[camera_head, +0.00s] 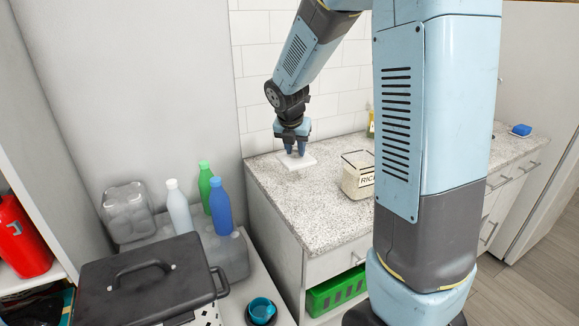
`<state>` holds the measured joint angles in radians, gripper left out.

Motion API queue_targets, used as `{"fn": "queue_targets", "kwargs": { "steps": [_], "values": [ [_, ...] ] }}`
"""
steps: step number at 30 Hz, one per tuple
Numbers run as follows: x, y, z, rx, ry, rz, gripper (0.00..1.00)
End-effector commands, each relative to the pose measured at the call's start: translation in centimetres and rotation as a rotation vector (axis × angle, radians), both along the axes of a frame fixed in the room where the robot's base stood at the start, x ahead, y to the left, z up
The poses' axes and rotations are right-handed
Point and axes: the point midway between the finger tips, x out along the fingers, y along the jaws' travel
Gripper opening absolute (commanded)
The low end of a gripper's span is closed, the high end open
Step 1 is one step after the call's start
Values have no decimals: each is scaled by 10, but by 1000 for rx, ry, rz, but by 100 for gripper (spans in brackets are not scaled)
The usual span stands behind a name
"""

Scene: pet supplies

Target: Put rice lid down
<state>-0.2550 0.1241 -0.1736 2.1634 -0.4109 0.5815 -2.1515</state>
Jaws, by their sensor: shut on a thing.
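My gripper (295,151) points down over the far left part of the speckled countertop (310,211). It is shut on the white, flat, square rice lid (304,162). The lid is at or just above the counter surface; I cannot tell whether it touches. The fingertips hide the middle of the lid. The clear rice container (357,182), labelled RICE, stands on the counter to the right of the lid, partly hidden by my arm. Its top looks open.
Left of the counter, a lower surface holds a black lidded pot (145,280), white (179,207), green (204,181) and blue (220,206) bottles, and a teal cup (261,310). A green crate (335,292) sits under the counter. The counter's front left is clear.

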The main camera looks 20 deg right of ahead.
Motion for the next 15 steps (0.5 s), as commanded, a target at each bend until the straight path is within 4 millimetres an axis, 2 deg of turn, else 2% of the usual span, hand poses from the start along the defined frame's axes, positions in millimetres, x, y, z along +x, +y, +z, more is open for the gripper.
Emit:
{"fn": "queue_targets", "kwargs": {
  "steps": [3, 9, 15],
  "values": [
    [12, 2, -19, -1, 5, 1, 0],
    [32, 4, -42, -2, 3, 0, 0],
    [40, 5, -51, 0, 2, 0, 0]
  ]
}}
